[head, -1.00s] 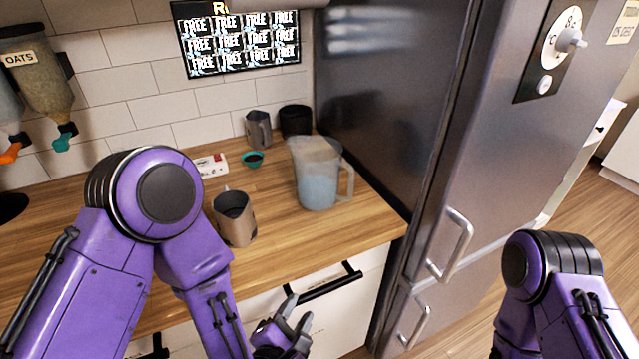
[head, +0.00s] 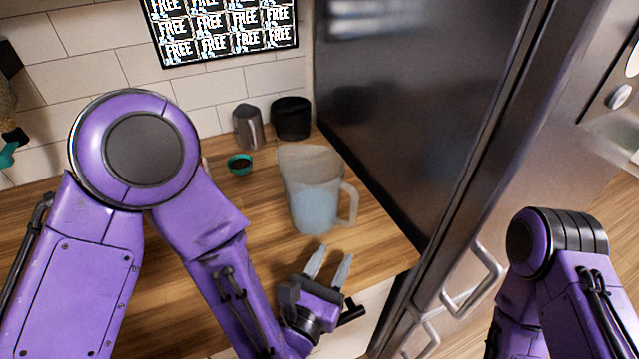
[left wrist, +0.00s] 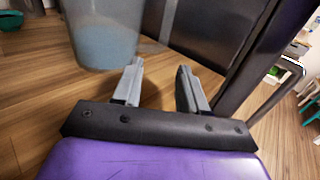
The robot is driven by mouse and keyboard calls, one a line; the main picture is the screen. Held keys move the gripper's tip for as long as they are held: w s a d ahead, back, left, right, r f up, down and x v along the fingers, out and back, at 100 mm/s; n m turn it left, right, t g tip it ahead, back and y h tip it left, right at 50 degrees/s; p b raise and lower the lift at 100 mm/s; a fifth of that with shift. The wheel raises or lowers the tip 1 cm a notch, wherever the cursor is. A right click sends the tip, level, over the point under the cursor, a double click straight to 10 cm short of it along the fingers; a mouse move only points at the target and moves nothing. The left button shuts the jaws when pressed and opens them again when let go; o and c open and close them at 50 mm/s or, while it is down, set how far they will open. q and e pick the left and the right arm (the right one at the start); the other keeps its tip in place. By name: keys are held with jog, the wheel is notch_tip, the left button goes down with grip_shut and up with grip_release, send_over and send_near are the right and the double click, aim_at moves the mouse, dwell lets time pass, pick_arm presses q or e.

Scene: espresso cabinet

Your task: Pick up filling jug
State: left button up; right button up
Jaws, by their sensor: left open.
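The filling jug (head: 315,190) is a translucent pitcher with bluish contents and a handle on its right side. It stands upright on the wooden counter near the fridge. In the left wrist view the jug (left wrist: 104,35) shows at the top left, its upper part cut off. My left gripper (head: 328,263) is open and empty, just in front of the jug and apart from it. In the left wrist view the open fingers (left wrist: 157,85) point toward the area right of the jug's base. My right arm is at the lower right of the head view, its gripper out of sight.
A metal pitcher (head: 248,127), a black container (head: 291,118) and a small teal cup (head: 239,164) stand behind and left of the jug. The fridge (head: 410,110) closes off the right side. The counter (head: 375,235) is bare right of the jug.

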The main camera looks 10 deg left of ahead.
aim_at(351, 225)
pick_arm(q)
jog(key=b, duration=0.3)
jog(key=w+b, duration=0.1)
jog(key=b, duration=0.2)
jog(key=shift+w+d+f, duration=0.1)
jog(key=shift+d+f, duration=0.2)
jog(key=shift+f, duration=0.1)
jog(key=b+x, duration=0.3)
jog(key=shift+a+r, duration=0.1)
jog(key=shift+r, duration=0.1)
jog(key=shift+w+r, duration=0.25)
jog(key=shift+w+d+r+p, duration=0.35)
jog(key=shift+w+p, duration=0.1)
jog(key=shift+w, duration=0.15)
jog(key=shift+w+d+r+p, duration=0.25)
jog(key=shift+w+r+p, duration=0.15)
jog(key=shift+w, duration=0.15)
jog(key=shift+w+d+f, duration=0.15)
jog(key=shift+w+d, duration=0.05)
jog(key=shift+w, duration=0.35)
jog(key=shift+w+d+f, duration=0.15)
jog(key=shift+w, duration=0.35)
jog(key=shift+w+f, duration=0.1)
jog(key=shift+w, duration=0.05)
grip_shut()
